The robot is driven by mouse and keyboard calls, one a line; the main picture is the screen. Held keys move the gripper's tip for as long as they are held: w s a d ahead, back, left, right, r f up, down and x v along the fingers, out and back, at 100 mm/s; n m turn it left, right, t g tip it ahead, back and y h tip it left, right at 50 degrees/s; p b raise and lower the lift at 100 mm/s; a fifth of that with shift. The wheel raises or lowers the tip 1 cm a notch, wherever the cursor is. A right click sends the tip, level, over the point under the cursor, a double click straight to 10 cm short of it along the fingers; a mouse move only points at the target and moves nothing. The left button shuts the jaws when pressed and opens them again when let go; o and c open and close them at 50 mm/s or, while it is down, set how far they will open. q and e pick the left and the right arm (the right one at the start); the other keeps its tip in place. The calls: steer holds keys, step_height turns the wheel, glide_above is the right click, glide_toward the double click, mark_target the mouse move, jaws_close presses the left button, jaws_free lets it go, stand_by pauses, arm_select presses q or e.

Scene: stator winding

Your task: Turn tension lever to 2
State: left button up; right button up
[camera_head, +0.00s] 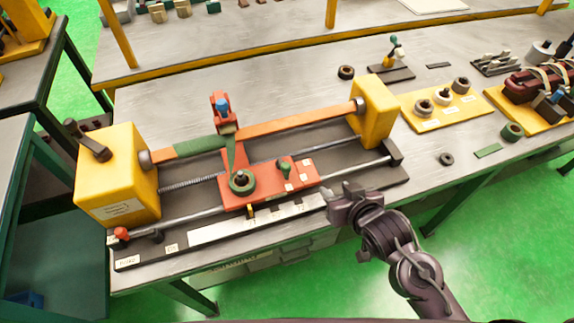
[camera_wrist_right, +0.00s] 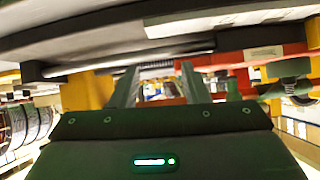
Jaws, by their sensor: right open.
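A winding machine has a red carriage (camera_head: 240,195) on rails between two yellow end blocks. A small green lever (camera_head: 284,166) stands on the carriage's right part, with small pale labels beside it; it looks like the tension lever. I cannot read its labels or tell its setting. My right gripper (camera_head: 338,197) is at the machine's front edge, right of the carriage and apart from the lever. In the right wrist view its two fingers (camera_wrist_right: 158,88) are spread with nothing between them. My left gripper is not in view.
A long orange bar with green winding (camera_head: 200,147) spans the yellow blocks (camera_head: 118,180). A red-topped lever (camera_head: 121,234) stands at the front left. A yellow tray (camera_head: 425,122) with spools lies to the right.

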mark_target(290, 170)
steer(key=a+t+y, duration=0.1)
steer(key=w+a+r+y, duration=0.1)
steer(key=shift+w+a+r+n+t+y, duration=0.1)
steer(key=shift+a+r+n+t+y, duration=0.05)
steer(key=shift+a+n+t+y, duration=0.2)
steer(key=a+y, duration=0.1)
steer(key=a+r+n+y, duration=0.1)
steer(key=y, duration=0.1)
steer(key=s+t+y, duration=0.1)
steer(key=shift+a+r+y, duration=0.25)
steer(key=shift+a+r, duration=0.05)
steer(key=shift+a, duration=0.1)
steer(key=shift+s+a+r+n+y, duration=0.3)
steer(key=shift+s+n+y, duration=0.25)
steer(key=shift+y, duration=0.35)
steer(key=shift+a+r, duration=0.1)
steer(key=p+x, duration=0.2)
steer(key=x, duration=0.4)
steer(key=shift+a+r, duration=0.1)
steer(key=shift+a, duration=0.05)
steer(key=shift+w+a, duration=0.45)
steer(key=shift+a, duration=0.05)
